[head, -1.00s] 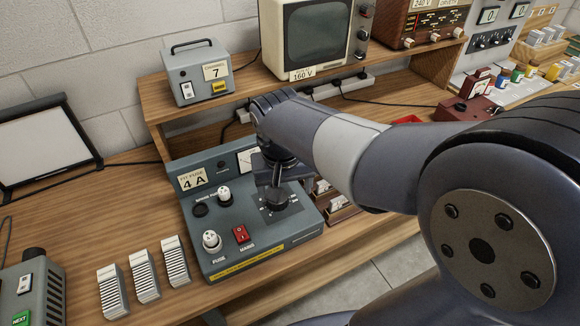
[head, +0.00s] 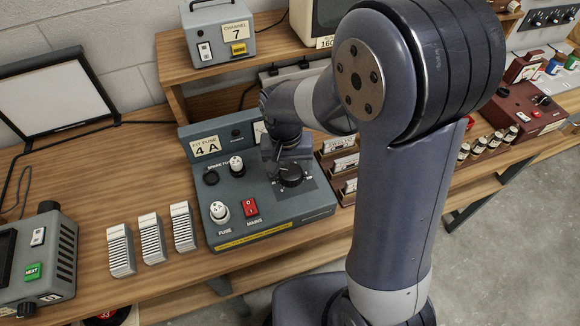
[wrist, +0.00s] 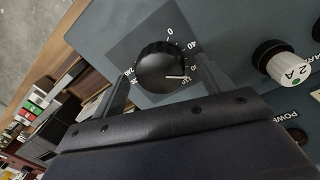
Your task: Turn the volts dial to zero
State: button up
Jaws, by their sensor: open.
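The volts dial (head: 291,175) is a black knob on the dark grey sloped panel of a bench power unit (head: 240,235). The 40 mark is readable between; the other numbers are hard to read. My gripper (wrist: 164,72) is open, with one finger on each side of the dial. Contact cannot be told. In the head view my gripper (head: 287,155) is just above and behind the dial.
The panel also carries a red mains switch (head: 250,206) and a white fuse holder (head: 220,211). Ribbed white blocks (head: 152,240) stand to its left. Small labelled cards (head: 342,163) stand close on its right. A shelf (head: 173,85) runs behind.

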jog(key=shift+f, duration=0.5)
jog(key=c, duration=1)
jog(key=shift+o, duration=0.2)
